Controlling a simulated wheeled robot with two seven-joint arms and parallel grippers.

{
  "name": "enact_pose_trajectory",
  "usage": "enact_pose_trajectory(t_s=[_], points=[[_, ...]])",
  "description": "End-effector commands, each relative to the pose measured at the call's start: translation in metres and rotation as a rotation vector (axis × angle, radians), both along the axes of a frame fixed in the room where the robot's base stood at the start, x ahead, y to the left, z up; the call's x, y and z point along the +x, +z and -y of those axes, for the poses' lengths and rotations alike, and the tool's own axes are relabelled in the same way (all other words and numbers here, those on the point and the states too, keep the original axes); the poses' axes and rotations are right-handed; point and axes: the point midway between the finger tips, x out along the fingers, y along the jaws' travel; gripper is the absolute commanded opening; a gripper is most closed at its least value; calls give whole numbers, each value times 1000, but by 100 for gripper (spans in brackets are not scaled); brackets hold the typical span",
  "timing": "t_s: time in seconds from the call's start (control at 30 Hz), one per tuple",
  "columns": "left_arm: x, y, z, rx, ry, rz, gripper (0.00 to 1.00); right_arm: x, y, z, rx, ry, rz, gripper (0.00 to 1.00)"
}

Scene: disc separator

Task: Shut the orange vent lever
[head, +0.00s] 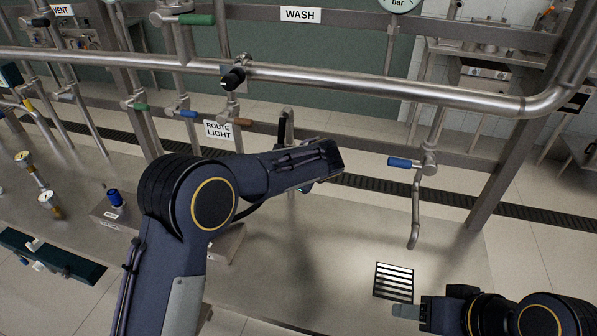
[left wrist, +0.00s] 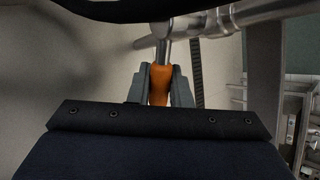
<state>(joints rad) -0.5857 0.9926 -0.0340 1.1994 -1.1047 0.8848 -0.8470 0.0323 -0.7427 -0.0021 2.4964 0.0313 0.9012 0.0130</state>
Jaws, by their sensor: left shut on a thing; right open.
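The orange lever (left wrist: 160,84) shows in the left wrist view, its handle between the two grey fingers of my left gripper (left wrist: 160,80). The gripper is shut on it. The lever's metal stem runs up from the handle to a steel pipe fitting. In the head view my left forearm and wrist cover the left fingers and this lever. My right gripper (head: 412,309) is at the lower right of the head view, open and empty, beside a floor grate and away from the levers.
Steel pipes cross the back, with a green lever (head: 197,19), a blue lever (head: 399,162) and an orange-brown lever (head: 243,122) near the ROUTE LIGHT sign (head: 218,130). A VENT sign (head: 61,10) is at the far upper left. A slotted grate (head: 393,282) lies near my right gripper.

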Motion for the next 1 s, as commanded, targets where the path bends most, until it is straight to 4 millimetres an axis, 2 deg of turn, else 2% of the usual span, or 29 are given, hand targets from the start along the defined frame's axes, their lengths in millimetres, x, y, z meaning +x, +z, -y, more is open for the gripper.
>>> enact_pose_trajectory(t_s=[0.03,0.5,1.0], points=[[0,7,0,-45,2,-12,0,0,7,0,0,0,0,54],[-1,23,4,-346,0,-110,0,0,29,0,0,0,0,54],[-1,25,5,-421,-1,-135,0,0,33,0,0,0,0,54]])
